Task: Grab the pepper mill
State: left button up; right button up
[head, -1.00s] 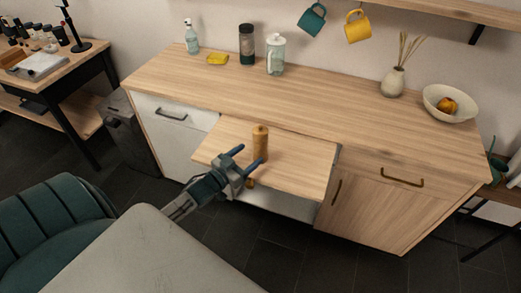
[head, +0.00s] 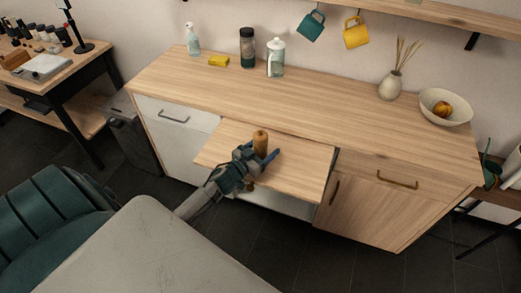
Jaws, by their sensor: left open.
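The pepper mill (head: 260,141) is a light-brown wooden cylinder with a rounded top. It stands upright on the pull-out wooden board (head: 300,178) in front of the counter. My left gripper (head: 260,154) is open, with its two blue fingers at either side of the mill's lower part. The gripper hides the mill's base, and I cannot tell whether the fingers touch it. My right gripper is not in view.
The counter (head: 310,122) behind the board holds a soap bottle (head: 192,40), a yellow sponge (head: 218,61), a dark jar (head: 247,48), a glass pitcher (head: 276,60), a reed vase (head: 391,88) and a fruit bowl (head: 437,112). Mugs hang above. The board's right part is clear.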

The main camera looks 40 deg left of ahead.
pick_arm(q)
jog(key=c, duration=1.2)
